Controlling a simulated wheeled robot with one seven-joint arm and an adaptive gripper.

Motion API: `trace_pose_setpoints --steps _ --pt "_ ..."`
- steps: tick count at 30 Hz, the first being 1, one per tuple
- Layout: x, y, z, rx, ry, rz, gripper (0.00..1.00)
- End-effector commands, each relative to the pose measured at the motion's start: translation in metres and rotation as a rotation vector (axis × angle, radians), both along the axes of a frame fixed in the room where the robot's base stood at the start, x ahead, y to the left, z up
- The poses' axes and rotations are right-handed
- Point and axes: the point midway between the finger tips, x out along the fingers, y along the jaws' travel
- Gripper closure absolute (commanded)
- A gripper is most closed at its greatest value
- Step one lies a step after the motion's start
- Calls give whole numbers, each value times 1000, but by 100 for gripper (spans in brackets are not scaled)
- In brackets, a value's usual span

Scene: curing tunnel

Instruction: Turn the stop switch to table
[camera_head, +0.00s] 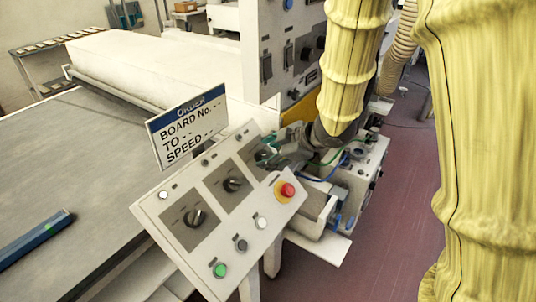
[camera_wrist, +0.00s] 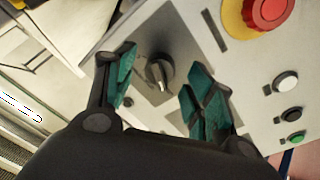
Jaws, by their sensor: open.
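The slanted white control panel (camera_head: 165,232) carries dark rotary knobs on grey plates. Two knobs show clearly in the head view, a lower-left one (camera_head: 195,217) and a middle one (camera_head: 233,184). The upper-right plate is partly hidden by my gripper (camera_head: 267,152). In the wrist view one knob (camera_wrist: 160,74) lies between the spread teal fingertips of my gripper (camera_wrist: 163,68). The fingers are open, with a visible gap on both sides of the knob. I cannot read the labels, so which knob is the stop switch is not clear.
A red mushroom button (camera_head: 287,190) on yellow sits at the panel's right, with white (camera_head: 262,222), dark (camera_head: 240,245) and green (camera_head: 220,270) buttons below. An order sign (camera_head: 187,125) stands behind the panel. A conveyor (camera_head: 70,150) is at left; red floor is clear at right.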

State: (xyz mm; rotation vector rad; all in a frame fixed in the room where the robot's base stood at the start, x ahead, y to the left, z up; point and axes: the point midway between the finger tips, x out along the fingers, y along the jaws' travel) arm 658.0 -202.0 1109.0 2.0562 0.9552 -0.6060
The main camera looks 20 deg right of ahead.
Motion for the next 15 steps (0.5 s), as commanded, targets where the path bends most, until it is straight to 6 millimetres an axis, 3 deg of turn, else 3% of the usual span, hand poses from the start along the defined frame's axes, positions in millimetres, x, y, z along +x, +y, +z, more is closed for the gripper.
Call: trace_pose_setpoints --steps 15 --pt "-42 -30 48 1 -2 -2 46"
